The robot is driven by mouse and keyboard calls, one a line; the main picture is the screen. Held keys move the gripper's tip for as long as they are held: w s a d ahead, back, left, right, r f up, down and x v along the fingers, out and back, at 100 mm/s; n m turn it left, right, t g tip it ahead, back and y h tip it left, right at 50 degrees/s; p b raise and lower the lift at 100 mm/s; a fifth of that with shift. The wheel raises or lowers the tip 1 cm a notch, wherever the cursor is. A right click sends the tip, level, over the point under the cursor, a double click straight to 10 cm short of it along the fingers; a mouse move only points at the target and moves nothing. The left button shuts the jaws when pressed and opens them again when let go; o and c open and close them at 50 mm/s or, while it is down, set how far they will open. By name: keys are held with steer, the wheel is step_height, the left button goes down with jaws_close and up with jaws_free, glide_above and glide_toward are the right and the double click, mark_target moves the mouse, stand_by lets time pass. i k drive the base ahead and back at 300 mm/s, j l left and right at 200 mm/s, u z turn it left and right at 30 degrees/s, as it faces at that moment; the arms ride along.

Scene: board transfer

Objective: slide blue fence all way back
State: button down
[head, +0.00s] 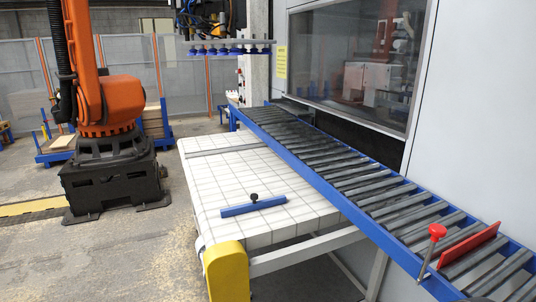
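My gripper is not in view.
A blue-framed roller conveyor (330,161) runs along the table's right side, with a red plate (468,245) and a red knob on a post (436,232) at its near end. A yellow block (225,272) is at the table's near left corner. An orange industrial arm (107,104) stands behind left.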

mark_target(255, 205)
steer(key=i+j, duration=0.2)
steer(key=i, duration=0.35)
steer(key=i+j+u, duration=0.1)
steer(key=i+j, duration=0.15)
steer(key=i, duration=0.3)
steer(key=i+j, duration=0.2)
steer(key=i, duration=0.35)
